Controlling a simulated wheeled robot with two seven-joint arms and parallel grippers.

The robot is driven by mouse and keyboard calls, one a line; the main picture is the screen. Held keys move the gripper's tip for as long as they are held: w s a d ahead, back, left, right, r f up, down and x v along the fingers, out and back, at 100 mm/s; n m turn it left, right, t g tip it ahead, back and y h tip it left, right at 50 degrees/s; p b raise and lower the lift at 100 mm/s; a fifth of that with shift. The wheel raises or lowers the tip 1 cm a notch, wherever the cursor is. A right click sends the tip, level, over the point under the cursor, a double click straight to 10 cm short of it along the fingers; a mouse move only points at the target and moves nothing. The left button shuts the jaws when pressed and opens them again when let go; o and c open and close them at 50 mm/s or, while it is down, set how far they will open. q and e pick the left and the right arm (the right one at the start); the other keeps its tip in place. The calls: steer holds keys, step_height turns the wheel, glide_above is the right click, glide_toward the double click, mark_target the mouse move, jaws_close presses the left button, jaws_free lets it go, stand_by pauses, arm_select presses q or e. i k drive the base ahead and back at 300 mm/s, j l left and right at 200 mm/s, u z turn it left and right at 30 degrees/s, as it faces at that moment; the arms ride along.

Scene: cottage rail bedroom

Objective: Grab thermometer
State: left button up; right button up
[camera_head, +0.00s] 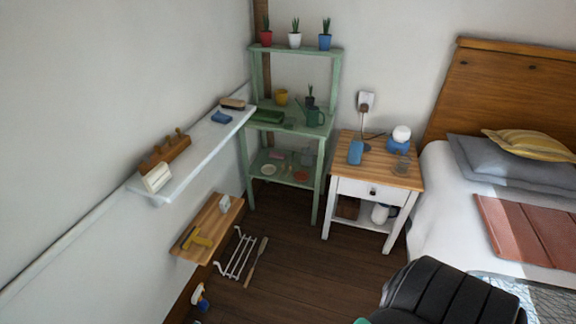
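I cannot pick out a thermometer for certain. A small white upright item (224,203) stands at the far end of the low wooden wall shelf (209,222), and a white boxy item (157,177) stands at the near end of the white wall shelf (182,186). Both are too small to identify. A yellow tool-like item (196,240) lies at the near end of the wooden shelf.
A green plant stand (286,128) fills the corner. A nightstand (378,174) with a blue box and a lamp stands beside the bed (437,190). A white rack (237,254) stands near the wooden shelf. Dark floor (300,270) is clear mid-picture.

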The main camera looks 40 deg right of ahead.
mark_target(224, 204)
steer(key=z, duration=0.7)
steer(key=i+l+u, duration=0.15)
steer(key=i+l, duration=0.2)
steer(key=i+l+u, duration=0.15)
steer(key=i+l, duration=0.15)
steer(key=l, duration=0.15)
steer(key=i+l+u, duration=0.2)
steer(key=l, duration=0.25)
steer(key=i, duration=0.1)
